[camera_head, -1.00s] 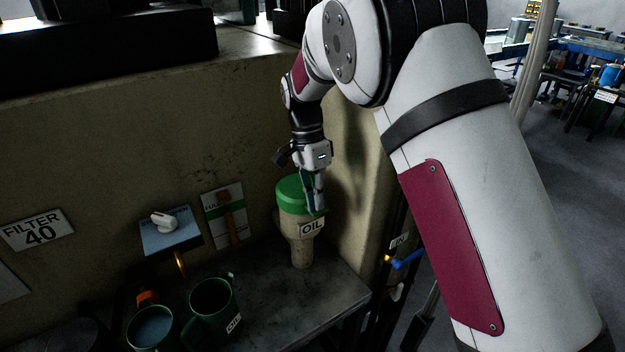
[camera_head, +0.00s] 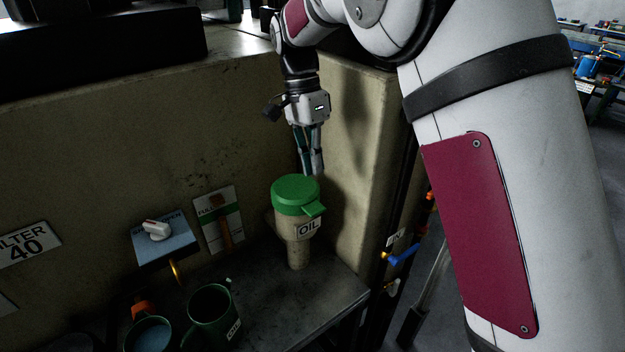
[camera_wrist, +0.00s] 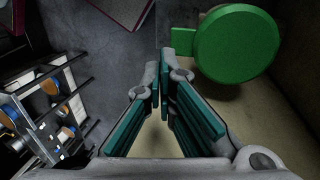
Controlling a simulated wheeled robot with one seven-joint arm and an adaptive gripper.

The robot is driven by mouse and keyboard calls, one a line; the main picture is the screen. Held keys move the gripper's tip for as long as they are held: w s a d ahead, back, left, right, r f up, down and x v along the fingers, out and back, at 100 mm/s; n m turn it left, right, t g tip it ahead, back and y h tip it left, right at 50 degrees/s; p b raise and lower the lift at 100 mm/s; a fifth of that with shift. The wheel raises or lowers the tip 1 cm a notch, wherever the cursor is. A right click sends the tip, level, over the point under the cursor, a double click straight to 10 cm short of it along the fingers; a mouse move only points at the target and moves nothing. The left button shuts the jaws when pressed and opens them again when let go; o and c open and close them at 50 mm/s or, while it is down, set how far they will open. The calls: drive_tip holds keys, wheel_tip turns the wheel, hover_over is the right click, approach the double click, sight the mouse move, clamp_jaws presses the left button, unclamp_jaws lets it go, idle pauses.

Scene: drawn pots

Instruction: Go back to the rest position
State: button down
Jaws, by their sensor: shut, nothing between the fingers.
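My gripper (camera_head: 313,165) is shut and empty, pointing down just above the oil funnel in the head view. The funnel is beige with a green lid (camera_head: 296,191) and an "OIL" label (camera_head: 308,228). The lid lies closed over its top, with a tab toward the front right. In the wrist view the fingers (camera_wrist: 163,75) are close together, and the round green lid (camera_wrist: 237,44) is to their right, apart from them.
A wall stands behind the funnel. On the left are a blue panel with a white knob (camera_head: 157,230) and a "FILTER 40" sign (camera_head: 25,245). Green mugs (camera_head: 211,318) stand at the front. Blue and yellow valves (camera_head: 402,256) are at right, past the shelf (camera_head: 330,300) edge.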

drive_tip(key=s+d+r+n+t+y, duration=0.25)
drive_tip(key=s+d+r+n, duration=0.25)
drive_tip(key=s+d+r, duration=0.6)
drive_tip(key=s+d+f+n+t, duration=0.1)
drive_tip(key=s+d+n+t, duration=0.1)
drive_tip(key=s, duration=0.5)
drive_tip(key=s+d+f+n+t, duration=0.2)
drive_tip(key=s+d+n+t, duration=0.1)
drive_tip(key=s, duration=0.5)
drive_tip(key=shift+d+n+h+b, duration=0.25)
drive_tip(key=shift+n+h+b, duration=0.15)
drive_tip(key=shift+n, duration=0.2)
drive_tip(key=shift+t, duration=0.25)
